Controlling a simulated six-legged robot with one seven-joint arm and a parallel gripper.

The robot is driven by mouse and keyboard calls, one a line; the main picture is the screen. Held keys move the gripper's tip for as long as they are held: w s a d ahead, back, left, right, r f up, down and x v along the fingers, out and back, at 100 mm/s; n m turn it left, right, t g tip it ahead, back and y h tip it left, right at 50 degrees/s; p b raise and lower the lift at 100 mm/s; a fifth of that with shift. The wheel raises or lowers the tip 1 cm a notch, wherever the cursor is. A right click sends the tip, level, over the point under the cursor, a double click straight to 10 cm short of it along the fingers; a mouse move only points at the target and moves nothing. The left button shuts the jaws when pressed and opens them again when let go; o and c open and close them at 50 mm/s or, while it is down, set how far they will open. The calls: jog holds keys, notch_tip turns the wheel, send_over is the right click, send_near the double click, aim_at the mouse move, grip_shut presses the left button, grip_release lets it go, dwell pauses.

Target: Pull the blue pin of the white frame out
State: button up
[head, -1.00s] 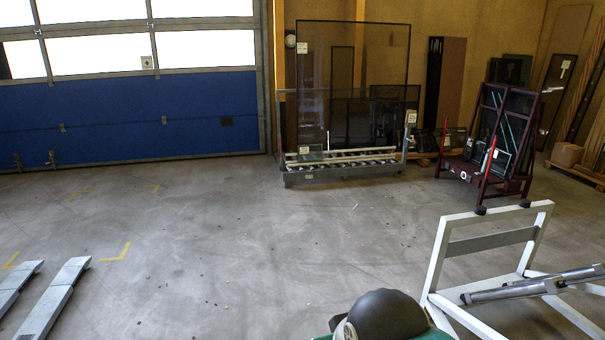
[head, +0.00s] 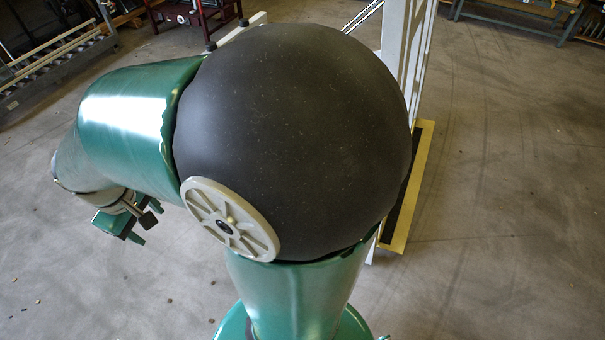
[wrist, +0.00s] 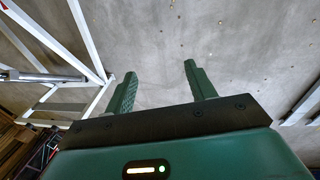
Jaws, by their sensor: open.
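The white frame (head: 419,45) stands behind my arm in the head view, and my large dark arm joint covers much of it. In the wrist view, white bars of the frame (wrist: 84,38) cross the upper left, with a silver cylinder (wrist: 45,77) among them. I cannot see the blue pin in either current view. My gripper (head: 143,228) is at the left of the head view, low beside my arm. In the wrist view my gripper (wrist: 160,69) is open, with only bare floor showing between its two green fingers. It is apart from the frame.
A roller stand (head: 50,65) is at the upper left and a dark red rack (head: 196,16) at the top. A yellow-edged strip (head: 412,190) lies by the frame's foot. A bench (head: 515,14) stands at the top right. The floor (head: 510,220) to the right is clear.

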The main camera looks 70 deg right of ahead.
jog(key=s+d+f+n+g+h, duration=0.1)
jog(key=s+d+f+g+h, duration=0.15)
jog(key=d+f, duration=0.55)
jog(key=s+d+f+n+g+h, duration=0.1)
jog(key=s+d+f+g+h, duration=0.2)
jog(key=d+f, duration=0.5)
jog(key=s+d+f+n+g+h, duration=0.25)
jog(key=d+f+g, duration=0.25)
jog(key=d+f, duration=0.3)
jog(key=s+d+f+n+h, duration=0.2)
jog(key=s+d, duration=0.5)
jog(key=d, duration=0.2)
jog(key=s+d+f+n+g+h, duration=0.1)
jog(key=s+d+f+h, duration=0.1)
jog(key=s+d, duration=0.6)
jog(key=shift+d+f+n, duration=0.35)
jog(key=shift+d+f, duration=0.3)
jog(key=shift+d, duration=0.6)
